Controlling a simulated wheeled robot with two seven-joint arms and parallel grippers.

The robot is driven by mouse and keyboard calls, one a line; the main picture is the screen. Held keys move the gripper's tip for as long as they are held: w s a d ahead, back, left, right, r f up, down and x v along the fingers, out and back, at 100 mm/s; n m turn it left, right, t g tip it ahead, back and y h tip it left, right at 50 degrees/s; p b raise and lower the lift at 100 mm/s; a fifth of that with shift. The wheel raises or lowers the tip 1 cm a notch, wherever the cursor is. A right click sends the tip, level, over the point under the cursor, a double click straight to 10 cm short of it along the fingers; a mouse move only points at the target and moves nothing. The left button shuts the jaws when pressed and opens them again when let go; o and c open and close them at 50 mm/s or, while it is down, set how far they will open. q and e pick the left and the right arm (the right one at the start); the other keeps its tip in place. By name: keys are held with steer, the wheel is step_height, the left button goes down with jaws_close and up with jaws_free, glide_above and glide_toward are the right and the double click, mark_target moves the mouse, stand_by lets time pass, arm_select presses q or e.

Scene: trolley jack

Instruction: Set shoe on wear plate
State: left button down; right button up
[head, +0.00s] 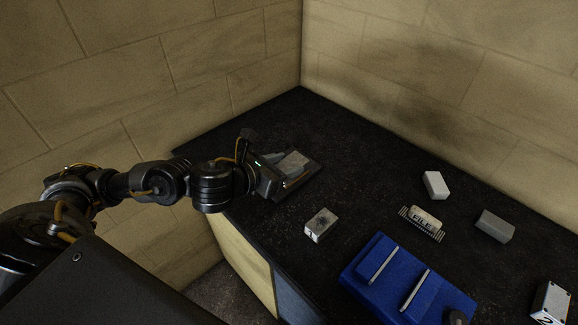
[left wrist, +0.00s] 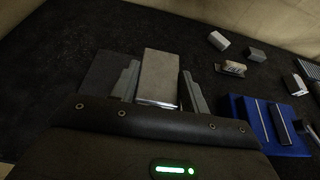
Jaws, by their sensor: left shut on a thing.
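My left gripper (head: 282,172) is at the near left part of the black bench top and is shut on a flat grey block, which I take to be the shoe (head: 293,162). In the left wrist view the shoe (left wrist: 160,76) lies between the two grey fingers. A dark flat plate (head: 311,179), which looks like the wear plate, shows under and beside the shoe; a dark grey square of it (left wrist: 103,72) shows left of the fingers. I cannot tell whether the shoe touches it. My right gripper is not in view.
A block marked 1 (head: 320,225) stands near the front edge. A blue base (head: 360,270) with two pale bars lies at the front. A finned grey part (head: 423,222), a white block (head: 436,185), a grey block (head: 495,226) and a block marked 2 (head: 550,302) are to the right.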

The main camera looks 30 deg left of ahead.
mark_target(284, 160)
arm_select(q)
steer(key=shift+w, duration=0.2)
steer(key=shift+w+a+f+b, duration=0.3)
steer(key=shift+w+a+b, duration=0.05)
steer(key=shift+w, duration=0.2)
steer(key=shift+w+a+f+b, duration=0.25)
steer(key=shift+w+a+b, duration=0.1)
steer(key=shift+w, duration=0.2)
steer(key=w+a+f+p, duration=0.1)
steer(key=w+f, duration=0.1)
steer(key=w+a+f+p, duration=0.1)
steer(key=w+a+f, duration=0.1)
steer(key=w+f, duration=0.1)
steer(key=w+a+f, duration=0.2)
steer(key=w, duration=0.1)
steer(key=shift+w+a+f+p, duration=0.15)
steer(key=shift+w+f+p, duration=0.1)
steer(key=shift+p, duration=0.15)
steer(key=shift+w+a+f, duration=0.25)
steer(key=shift+f, duration=0.15)
step_height(284, 160, down, 2)
steer(key=shift+p, duration=1)
steer(key=shift+w+f, duration=0.1)
steer(key=shift+f, duration=0.45)
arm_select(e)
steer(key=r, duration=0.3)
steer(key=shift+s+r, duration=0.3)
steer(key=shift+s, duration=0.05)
